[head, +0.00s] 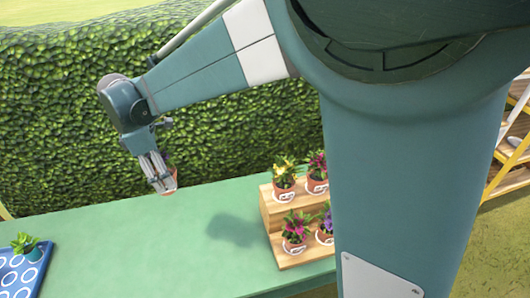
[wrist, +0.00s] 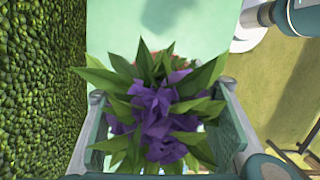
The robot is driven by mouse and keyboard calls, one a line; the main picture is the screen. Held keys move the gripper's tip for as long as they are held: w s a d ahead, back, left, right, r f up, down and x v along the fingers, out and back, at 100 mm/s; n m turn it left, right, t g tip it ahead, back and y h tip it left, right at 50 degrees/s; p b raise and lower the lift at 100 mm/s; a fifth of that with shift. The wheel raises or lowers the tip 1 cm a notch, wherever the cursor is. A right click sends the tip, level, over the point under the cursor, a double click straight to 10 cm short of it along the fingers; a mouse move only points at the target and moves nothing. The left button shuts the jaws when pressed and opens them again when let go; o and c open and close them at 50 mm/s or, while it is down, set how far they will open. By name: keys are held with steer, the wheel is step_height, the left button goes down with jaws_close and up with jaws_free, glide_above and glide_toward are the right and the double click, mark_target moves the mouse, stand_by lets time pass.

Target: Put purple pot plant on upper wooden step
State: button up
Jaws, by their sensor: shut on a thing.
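My gripper (head: 158,172) is shut on a pot plant and holds it in the air above the back left part of the green table. In the wrist view the plant is the purple pot plant (wrist: 160,118), with purple flowers and green leaves between the gripper's fingers (wrist: 165,140). In the head view only part of its terracotta pot (head: 171,183) shows behind the fingers. The wooden steps (head: 270,212) stand on the table to the right. The upper step bears a yellow-flowered pot (head: 284,182) and a dark pink one (head: 317,176).
The lower step bears a magenta-flowered pot (head: 296,236) and a purple-flowered pot (head: 326,229), partly hidden by my column. A blue tray (head: 20,272) with a green plant (head: 25,246) is at the far left. The green table (head: 140,245) is clear between. A hedge (head: 60,130) stands behind.

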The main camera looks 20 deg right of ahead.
steer(key=w+d+p, duration=0.2)
steer(key=w+d, duration=0.1)
steer(key=d, duration=0.9)
steer(key=w+d+p, duration=0.1)
steer(key=w+d, duration=0.2)
steer(key=d, duration=0.9)
steer(key=w+d+p, duration=0.2)
steer(key=w+d, duration=0.1)
steer(key=d, duration=0.8)
steer(key=s+d+m+p, duration=0.1)
steer(key=s+d+p, duration=0.3)
steer(key=d, duration=1.3)
steer(key=s+d+m+p, duration=0.1)
steer(key=s+d, duration=0.5)
steer(key=d, duration=1.1)
steer(key=shift+w+a+f, duration=0.1)
steer(key=shift+w+f, duration=0.05)
steer(key=shift+f, duration=1.05)
steer(key=shift+w+a+f, duration=0.1)
steer(key=shift+f, duration=1.1)
steer(key=shift+f, duration=2.9)
steer(key=shift+f, duration=0.1)
